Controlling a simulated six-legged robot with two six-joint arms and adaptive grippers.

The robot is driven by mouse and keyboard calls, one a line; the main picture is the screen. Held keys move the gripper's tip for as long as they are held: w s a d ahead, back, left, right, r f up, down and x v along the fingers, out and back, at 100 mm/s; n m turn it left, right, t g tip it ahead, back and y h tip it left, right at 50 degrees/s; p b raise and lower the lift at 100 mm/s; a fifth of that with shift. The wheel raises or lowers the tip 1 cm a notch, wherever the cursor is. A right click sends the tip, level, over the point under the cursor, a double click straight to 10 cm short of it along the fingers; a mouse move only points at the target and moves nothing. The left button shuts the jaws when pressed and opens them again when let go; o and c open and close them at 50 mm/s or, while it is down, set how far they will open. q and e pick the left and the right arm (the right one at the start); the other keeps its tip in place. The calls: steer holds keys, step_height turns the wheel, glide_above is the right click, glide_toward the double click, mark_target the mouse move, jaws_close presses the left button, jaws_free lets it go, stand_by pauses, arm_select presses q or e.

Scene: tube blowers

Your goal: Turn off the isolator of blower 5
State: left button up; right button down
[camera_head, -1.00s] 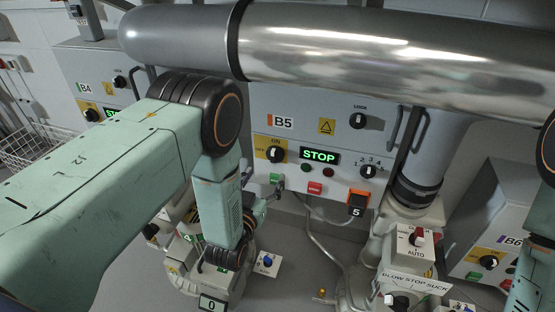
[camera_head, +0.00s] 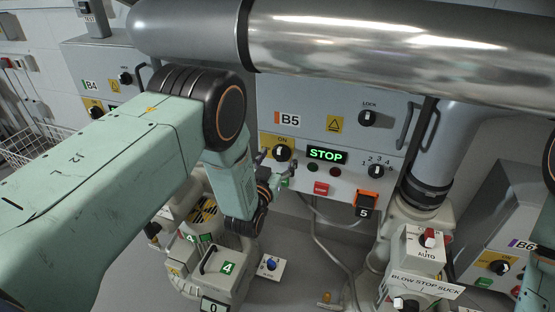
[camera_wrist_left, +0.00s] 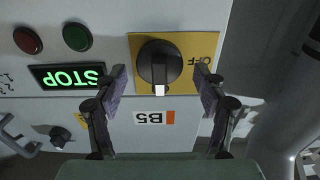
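The blower 5 isolator is a black round knob (camera_head: 282,152) on a yellow plate, on the grey panel marked B5 (camera_head: 287,119). In the left wrist view, which is upside down, the knob (camera_wrist_left: 160,62) has its white mark pointing to the bottom, the side where the head view shows ON. The OFF label (camera_wrist_left: 203,60) is at the right there. My left gripper (camera_head: 279,164) is open just in front of the knob. In the wrist view its fingers (camera_wrist_left: 161,80) stand apart on either side of it; contact is not visible. My right gripper is out of view.
A green STOP display (camera_head: 327,155), small red and green lamps and a selector knob (camera_head: 376,171) are right of the isolator. A LOCK knob (camera_head: 367,118) is above. A large metal pipe (camera_head: 350,45) crosses overhead. Panels B4 (camera_head: 88,87) and B6 (camera_head: 520,244) flank B5.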

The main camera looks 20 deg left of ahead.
arm_select(q)
steer(key=c, duration=1)
steer(key=shift+c, duration=0.2)
steer(key=shift+n, duration=0.3)
steer(key=n+p, duration=0.2)
steer(key=n, duration=0.1)
steer(key=shift+a+n, duration=0.1)
steer(key=shift+n, duration=0.3)
steer(key=n+p, duration=0.1)
steer(key=n, duration=0.3)
steer(key=shift+n, duration=0.3)
steer(key=n+p, duration=0.1)
steer(key=n, duration=0.3)
steer(key=shift+a+f, duration=0.1)
steer(key=shift+f, duration=0.05)
steer(key=shift+f+n+p, duration=0.1)
steer(key=shift+n+p, duration=0.25)
steer(key=shift+n, duration=2.05)
